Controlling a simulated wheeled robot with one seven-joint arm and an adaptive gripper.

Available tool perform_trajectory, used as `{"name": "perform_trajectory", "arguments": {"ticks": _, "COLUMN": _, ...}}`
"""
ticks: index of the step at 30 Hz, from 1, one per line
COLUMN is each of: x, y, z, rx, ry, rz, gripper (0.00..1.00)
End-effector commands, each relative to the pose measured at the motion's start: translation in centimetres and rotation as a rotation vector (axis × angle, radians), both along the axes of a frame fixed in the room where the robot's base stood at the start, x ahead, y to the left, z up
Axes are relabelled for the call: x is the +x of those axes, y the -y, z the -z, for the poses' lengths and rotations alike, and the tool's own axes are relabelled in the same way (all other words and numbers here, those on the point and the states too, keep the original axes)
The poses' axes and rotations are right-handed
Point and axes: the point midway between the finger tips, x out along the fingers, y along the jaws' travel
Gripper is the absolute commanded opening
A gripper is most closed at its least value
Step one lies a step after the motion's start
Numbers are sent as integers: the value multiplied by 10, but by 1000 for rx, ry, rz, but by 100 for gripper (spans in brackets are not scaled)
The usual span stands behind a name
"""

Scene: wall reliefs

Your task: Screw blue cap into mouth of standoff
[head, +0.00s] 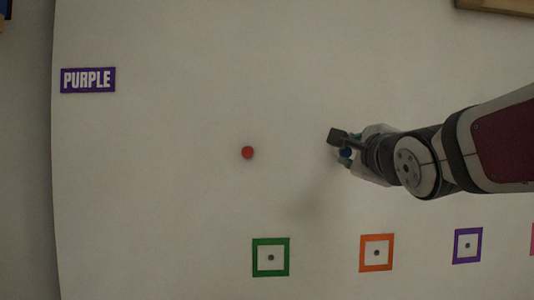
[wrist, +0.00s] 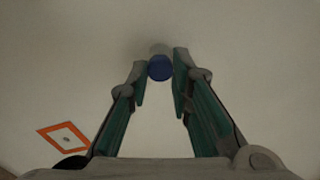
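The blue cap (wrist: 159,69) shows in the wrist view between the two fingertips of my gripper (wrist: 160,75). Both finger pads lie close against its sides, and the gripper looks shut on it. A pale grey standoff (wrist: 159,48) shows just beyond the cap, in line with it. Whether the cap is seated in its mouth cannot be told. In the head view my gripper (head: 343,150) is at the wall right of centre, and a small part of the blue cap (head: 346,152) shows between its fingers. The standoff is hidden there.
A red round cap (head: 247,152) is on the white panel (head: 180,200) left of my gripper. Green (head: 270,257), orange (head: 377,252) and purple (head: 467,245) square frames line the lower part. A PURPLE sign (head: 88,80) is at upper left. The panel between is clear.

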Motion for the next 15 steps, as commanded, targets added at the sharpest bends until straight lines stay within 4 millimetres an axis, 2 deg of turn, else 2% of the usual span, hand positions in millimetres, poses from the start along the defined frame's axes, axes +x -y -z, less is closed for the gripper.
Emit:
{"name": "perform_trajectory", "arguments": {"ticks": 4, "x": 0, "y": -1, "z": 0, "rx": 63, "ry": 0, "rz": -2, "gripper": 0}}
{"name": "perform_trajectory", "arguments": {"ticks": 10, "x": 1, "y": -2, "z": 1, "rx": 340, "ry": 2, "rz": -5, "gripper": 0}}
{"name": "perform_trajectory", "arguments": {"ticks": 15, "x": 1, "y": 0, "z": 1, "rx": 450, "ry": -1, "rz": -1, "gripper": 0}}
